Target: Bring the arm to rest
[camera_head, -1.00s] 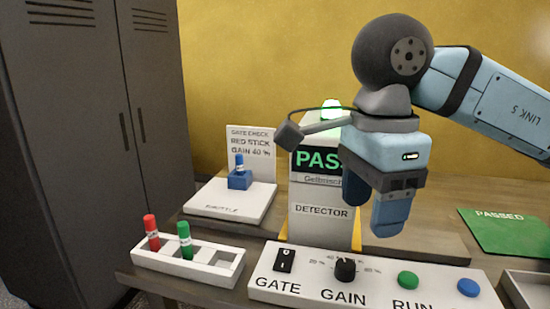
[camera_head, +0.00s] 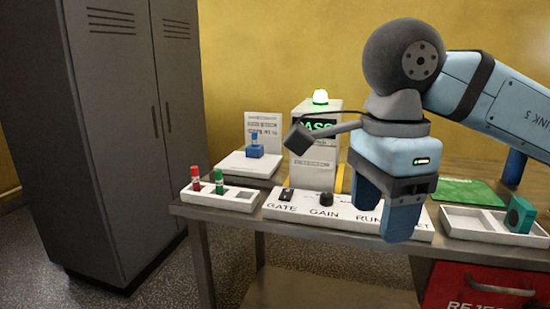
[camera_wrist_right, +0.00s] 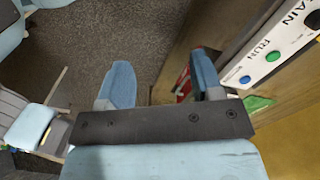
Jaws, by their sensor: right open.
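My right gripper (camera_head: 381,213) is open and empty, pointing down in front of the control panel (camera_head: 284,208) in the head view. It hides part of the panel near the RUN label. The panel also shows at the upper right of that view (camera_wrist_right: 275,50), beside the fingers.
The detector (camera_head: 314,178) has a lit green lamp. A shuttle plate (camera_head: 232,164) holds a blue stick. A rack (camera_head: 228,204) holds red and green sticks. A white tray (camera_head: 468,225) holds a green block (camera_head: 520,214). A red reject bin (camera_head: 465,290) is below. Floor is clear at front left.

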